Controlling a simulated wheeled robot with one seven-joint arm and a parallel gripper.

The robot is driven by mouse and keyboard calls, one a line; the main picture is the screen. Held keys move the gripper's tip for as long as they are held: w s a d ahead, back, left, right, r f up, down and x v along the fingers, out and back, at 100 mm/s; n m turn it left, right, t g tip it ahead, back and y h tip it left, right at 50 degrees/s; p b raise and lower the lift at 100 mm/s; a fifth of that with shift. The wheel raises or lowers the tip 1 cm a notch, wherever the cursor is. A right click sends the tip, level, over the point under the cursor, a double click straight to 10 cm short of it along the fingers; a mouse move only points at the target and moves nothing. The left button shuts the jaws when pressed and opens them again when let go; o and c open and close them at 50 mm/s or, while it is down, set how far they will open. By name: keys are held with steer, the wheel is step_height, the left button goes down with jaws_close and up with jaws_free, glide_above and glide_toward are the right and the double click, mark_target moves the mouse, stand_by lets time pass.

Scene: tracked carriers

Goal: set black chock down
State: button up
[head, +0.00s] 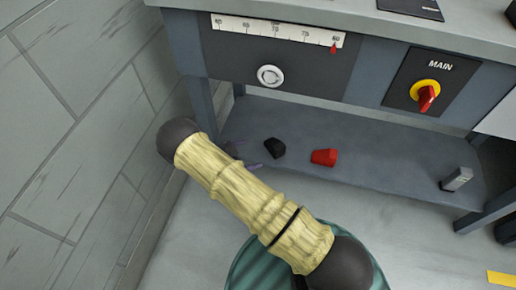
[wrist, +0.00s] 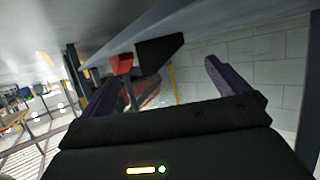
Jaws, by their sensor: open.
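The black chock (head: 275,148) rests on the lower shelf of the bench in the head view, just left of the red chock. In the wrist view the black chock (wrist: 160,48) shows beyond and between my fingers, against the shelf surface, which appears at the top of this rolled picture. My gripper (head: 248,157) is left of the black chock, low over the shelf and partly hidden by my arm. In the wrist view my gripper (wrist: 163,78) has its two fingers wide apart with nothing held between them.
The red chock (head: 324,157) lies close right of the black chock. A small grey block (head: 456,179) stands at the shelf's right end. The bench front carries a round knob (head: 270,75) and a MAIN switch (head: 427,94). The shelf (head: 375,165) is clear between red chock and grey block.

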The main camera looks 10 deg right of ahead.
steer(key=v, duration=0.2)
steer(key=shift+s+a+r, duration=0.1)
steer(key=shift+s+a, duration=0.05)
steer(key=shift+a, duration=0.1)
stand_by(0.5)
